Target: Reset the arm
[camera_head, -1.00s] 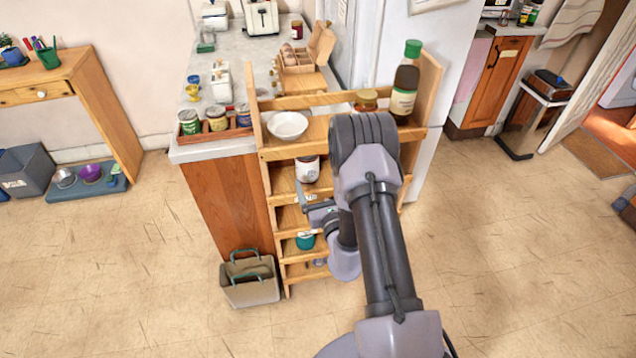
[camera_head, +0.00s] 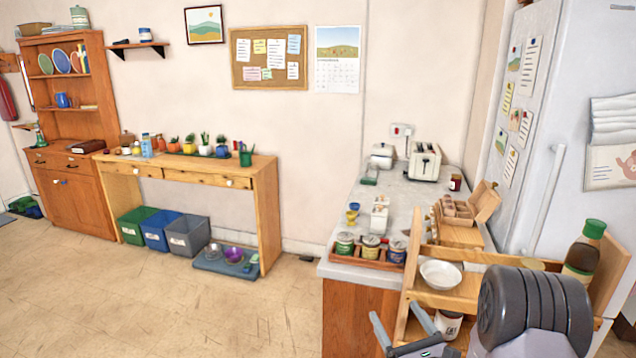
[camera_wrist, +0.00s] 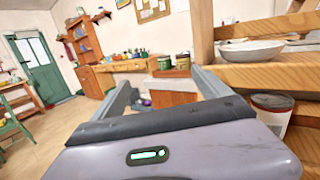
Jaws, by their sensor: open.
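My gripper (camera_head: 402,328) shows at the bottom of the head view, in front of the wooden shelf rack (camera_head: 455,297). Its two grey fingers are spread apart with nothing between them. In the wrist view my gripper (camera_wrist: 162,88) also looks open and empty, pointing towards the room, with the rack close on its right. The dark, ribbed joint of my arm hides part of the rack in the head view.
The rack holds a white bowl (camera_head: 441,274), a bottle with a green cap (camera_head: 584,252) and a white jar (camera_head: 448,324). A counter (camera_head: 340,268) with several tins stands behind. The fridge (camera_head: 540,130) is at the right. The floor (camera_head: 170,310) at the left is clear.

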